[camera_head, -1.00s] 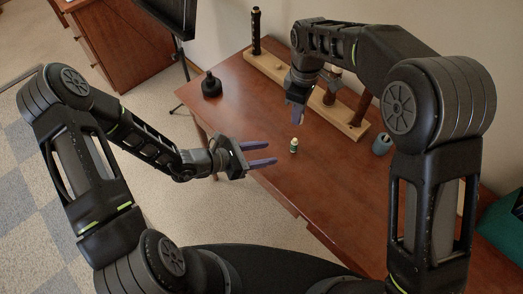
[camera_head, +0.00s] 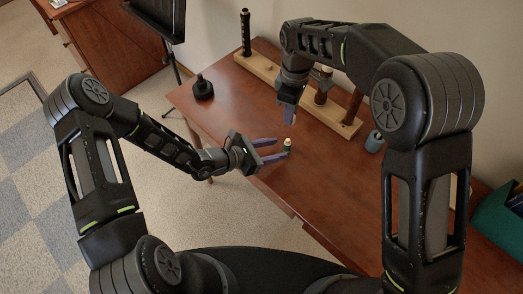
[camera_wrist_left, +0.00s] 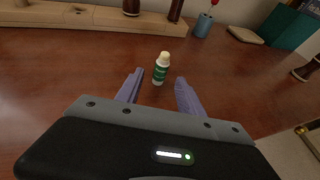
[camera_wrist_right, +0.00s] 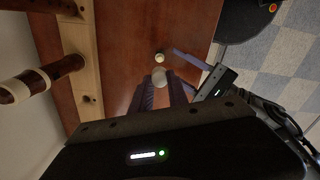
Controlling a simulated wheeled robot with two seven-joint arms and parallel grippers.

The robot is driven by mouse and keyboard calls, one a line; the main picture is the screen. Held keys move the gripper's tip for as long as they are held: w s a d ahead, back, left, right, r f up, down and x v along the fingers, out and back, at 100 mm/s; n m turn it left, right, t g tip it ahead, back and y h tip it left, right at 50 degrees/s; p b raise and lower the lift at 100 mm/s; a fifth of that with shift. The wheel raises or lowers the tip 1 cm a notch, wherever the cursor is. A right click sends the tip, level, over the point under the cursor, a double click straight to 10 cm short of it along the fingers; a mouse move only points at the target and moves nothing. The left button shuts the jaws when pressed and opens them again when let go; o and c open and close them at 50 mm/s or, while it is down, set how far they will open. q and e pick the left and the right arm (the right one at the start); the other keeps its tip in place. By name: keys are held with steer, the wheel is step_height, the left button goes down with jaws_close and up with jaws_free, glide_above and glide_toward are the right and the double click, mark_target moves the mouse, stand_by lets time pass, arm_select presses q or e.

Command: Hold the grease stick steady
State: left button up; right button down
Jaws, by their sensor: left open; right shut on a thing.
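The grease stick (camera_head: 287,145), a small tube with a green label and cream tip, stands upright on the wooden desk. In the left wrist view the grease stick (camera_wrist_left: 160,70) is between the fingertips, with space visible on both sides. My left gripper (camera_head: 281,147) is open around it, low over the desk edge. My right gripper (camera_head: 285,108) is above and behind the stick, pointing down. In the right wrist view it is shut on a small pale rounded piece (camera_wrist_right: 159,76), perhaps a cap. The stick's cream tip (camera_wrist_right: 158,57) shows just beyond, apart from it.
A wooden rack (camera_head: 262,72) with dark cylindrical pieces lies along the wall. A blue-grey cup (camera_head: 374,141) stands to the right, a dark pot-like object (camera_head: 203,88) at the far left. A green box (camera_head: 497,217) is at right. The front of the desk (camera_head: 335,195) is clear.

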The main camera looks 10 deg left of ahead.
mark_target(284, 148)
arm_select(q)
steer(key=x, duration=0.5)
jaws_close()
stand_by(0.5)
arm_select(e)
steer(key=shift+f, duration=0.15)
steer(key=shift+f, duration=3.85)
